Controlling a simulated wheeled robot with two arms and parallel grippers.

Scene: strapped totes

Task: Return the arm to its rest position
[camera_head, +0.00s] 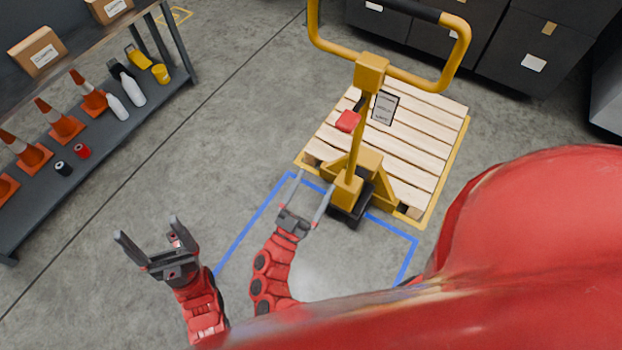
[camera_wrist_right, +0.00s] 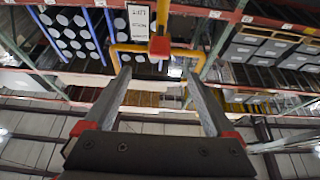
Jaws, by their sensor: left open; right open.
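My left gripper (camera_head: 146,230) is at the lower left of the head view, its two dark fingers spread wide with nothing between them. My right gripper (camera_head: 314,180) is to its right, near the picture's middle, with its fingers apart and empty. It lies in front of the pallet jack's base in the picture; the real gap cannot be judged. The right wrist view also shows the right gripper (camera_wrist_right: 158,74) open, facing up past the yellow jack handle toward high racks. My red arms come up from the bottom of the head view.
A yellow pallet jack (camera_head: 372,72) stands with a wooden pallet (camera_head: 412,150) behind a blue floor outline (camera_head: 238,238). A shelf (camera_head: 50,205) with cones, bottles and boxes is at the left. Dark bins (camera_head: 535,50) line the upper right. Grey floor lies clear between shelf and jack.

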